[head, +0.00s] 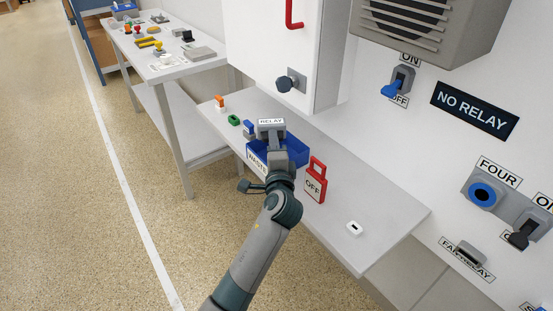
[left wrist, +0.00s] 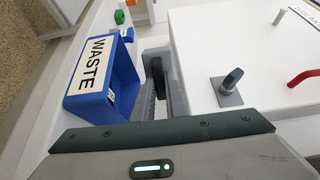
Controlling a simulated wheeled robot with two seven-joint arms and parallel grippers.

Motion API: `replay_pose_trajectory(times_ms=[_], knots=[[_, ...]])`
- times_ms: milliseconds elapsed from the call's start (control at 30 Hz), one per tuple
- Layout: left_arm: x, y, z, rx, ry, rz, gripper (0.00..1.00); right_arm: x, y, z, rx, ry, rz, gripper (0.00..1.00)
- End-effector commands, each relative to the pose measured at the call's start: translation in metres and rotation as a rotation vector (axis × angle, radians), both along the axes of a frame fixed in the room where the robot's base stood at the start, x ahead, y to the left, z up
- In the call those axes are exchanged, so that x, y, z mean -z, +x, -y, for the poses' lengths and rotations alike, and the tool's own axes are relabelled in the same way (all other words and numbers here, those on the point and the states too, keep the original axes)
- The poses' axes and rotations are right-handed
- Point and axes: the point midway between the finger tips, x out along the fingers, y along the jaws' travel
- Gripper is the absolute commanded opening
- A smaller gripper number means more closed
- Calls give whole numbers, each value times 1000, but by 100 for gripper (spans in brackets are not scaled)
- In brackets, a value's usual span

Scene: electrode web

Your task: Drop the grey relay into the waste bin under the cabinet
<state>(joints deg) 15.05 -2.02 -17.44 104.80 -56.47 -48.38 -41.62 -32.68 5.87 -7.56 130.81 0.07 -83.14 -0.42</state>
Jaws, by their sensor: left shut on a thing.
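The grey relay (head: 271,123), with a white RELAY label on top, is held in my left gripper (head: 273,139) in the head view. The blue waste bin (head: 295,152), marked WASTE, stands on the shelf below the white cabinet. The relay and gripper appear over or beside the bin; their height above it is unclear, and the arm hides part of the bin. In the left wrist view my gripper (left wrist: 163,98) is shut at the picture's middle, with the bin (left wrist: 124,84) just left of it. My right gripper is not in view.
The white cabinet (head: 270,50) with a dark knob (head: 291,82) overhangs the shelf (head: 390,215). Green (head: 233,119) and orange (head: 220,101) pieces lie beyond the bin.

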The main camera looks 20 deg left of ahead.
Motion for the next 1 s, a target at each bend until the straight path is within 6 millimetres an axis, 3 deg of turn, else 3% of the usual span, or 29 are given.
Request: replay_pose_trajectory(times_ms=[333, 367, 433, 1000], knots=[[0, 0, 0, 0, 0, 1, 0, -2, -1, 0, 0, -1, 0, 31], [0, 0, 0, 0, 0, 1, 19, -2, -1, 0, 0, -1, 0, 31], [0, 0, 0, 0, 0, 1, 34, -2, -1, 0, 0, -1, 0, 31], [0, -11, 5, 1, 0, -1, 34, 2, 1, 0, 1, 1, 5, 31]])
